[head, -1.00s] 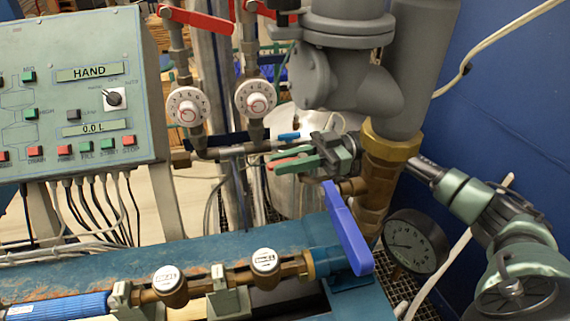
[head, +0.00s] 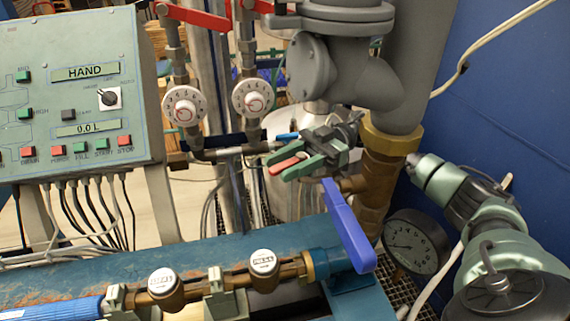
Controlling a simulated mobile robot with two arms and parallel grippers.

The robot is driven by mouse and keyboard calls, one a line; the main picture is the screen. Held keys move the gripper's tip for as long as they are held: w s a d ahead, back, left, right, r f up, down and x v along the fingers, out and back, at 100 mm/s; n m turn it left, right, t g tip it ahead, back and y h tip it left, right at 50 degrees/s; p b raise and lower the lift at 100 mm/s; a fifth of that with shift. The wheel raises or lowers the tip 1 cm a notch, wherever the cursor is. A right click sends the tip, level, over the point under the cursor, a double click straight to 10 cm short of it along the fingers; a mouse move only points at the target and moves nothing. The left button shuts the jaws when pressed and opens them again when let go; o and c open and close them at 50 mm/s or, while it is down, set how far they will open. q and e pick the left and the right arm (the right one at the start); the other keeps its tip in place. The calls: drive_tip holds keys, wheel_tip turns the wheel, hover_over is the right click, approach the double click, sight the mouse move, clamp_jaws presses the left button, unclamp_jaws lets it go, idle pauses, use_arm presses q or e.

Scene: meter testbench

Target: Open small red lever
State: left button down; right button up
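The small red lever (head: 287,164) shows in the middle of the head view, on the piping left of the brass fitting. My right gripper (head: 284,162) reaches in from the right behind the brass pipe. Its two green fingers are apart, one above and one below the red lever, with the lever between them in the picture. The gripper looks open; whether a finger touches the lever cannot be told. The lever's pivot is partly hidden by the gripper. My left gripper is not in view.
A large blue lever (head: 348,226) stands just below the gripper. A small blue handle (head: 287,136) is just above it. The brass pipe (head: 380,180), pressure gauge (head: 415,244) and grey pipework (head: 345,70) crowd the right. A control panel (head: 75,95) stands at the left.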

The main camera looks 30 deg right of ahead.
sight(306, 155)
drive_tip(key=d+b, duration=0.1)
drive_tip(key=d, duration=0.1)
drive_tip(key=d+b, duration=0.1)
drive_tip(key=d, duration=0.1)
drive_tip(key=d+b, duration=0.1)
drive_tip(key=d, duration=0.1)
drive_tip(key=shift+w+d+f, duration=0.1)
drive_tip(key=shift+w+d, duration=0.25)
drive_tip(key=shift+d, duration=0.55)
